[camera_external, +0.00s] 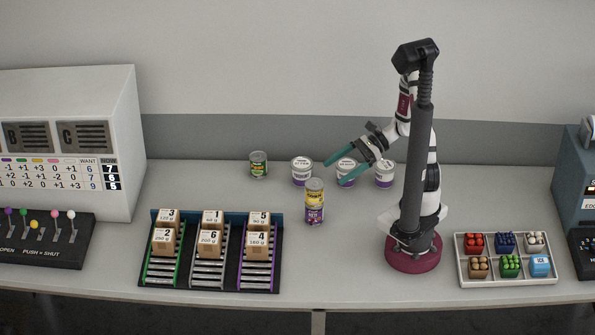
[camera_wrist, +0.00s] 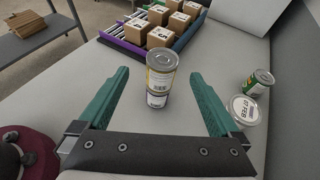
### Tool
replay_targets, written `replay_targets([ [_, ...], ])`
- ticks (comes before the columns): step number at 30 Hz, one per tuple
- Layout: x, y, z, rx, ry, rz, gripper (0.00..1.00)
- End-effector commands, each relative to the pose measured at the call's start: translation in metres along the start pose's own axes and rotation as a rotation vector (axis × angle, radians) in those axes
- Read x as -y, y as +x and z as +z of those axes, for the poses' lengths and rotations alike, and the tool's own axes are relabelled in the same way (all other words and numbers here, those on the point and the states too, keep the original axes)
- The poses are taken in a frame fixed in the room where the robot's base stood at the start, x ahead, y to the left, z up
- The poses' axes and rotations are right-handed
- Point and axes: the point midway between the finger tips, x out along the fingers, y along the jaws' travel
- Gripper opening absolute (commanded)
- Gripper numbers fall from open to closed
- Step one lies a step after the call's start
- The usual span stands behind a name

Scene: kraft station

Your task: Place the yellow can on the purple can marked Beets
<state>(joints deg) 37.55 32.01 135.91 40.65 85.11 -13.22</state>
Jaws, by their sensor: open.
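The yellow can (camera_external: 315,190) stands upright on top of the purple can (camera_external: 314,213), the two stacked on the table in the external view. The lettering on the purple can is too small to read surely. In the wrist view the yellow can (camera_wrist: 161,72) stands between and beyond my fingers, with the lower can (camera_wrist: 157,98) mostly hidden under it. My gripper (camera_external: 326,170) is open and empty, above and to the right of the stack in the external view; its teal fingers also show in the wrist view (camera_wrist: 160,85), apart from the cans.
A green can (camera_external: 258,164) and white tubs (camera_external: 301,171) stand behind the stack. A rack (camera_external: 188,283) with several numbered boxes lies to the left. A tray (camera_external: 507,283) of coloured items sits right of my base. A lever panel (camera_external: 40,243) is far left. Table front is clear.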

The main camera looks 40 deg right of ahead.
Motion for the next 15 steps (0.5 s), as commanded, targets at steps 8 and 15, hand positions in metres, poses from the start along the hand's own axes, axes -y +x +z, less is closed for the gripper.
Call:
replay_targets([
  [8,-0.109,-0.012,0.056,-0.389,-0.655,0.527,0.99],
  [15,-0.142,-0.061,0.055,-0.762,-1.165,0.743,0.99],
])
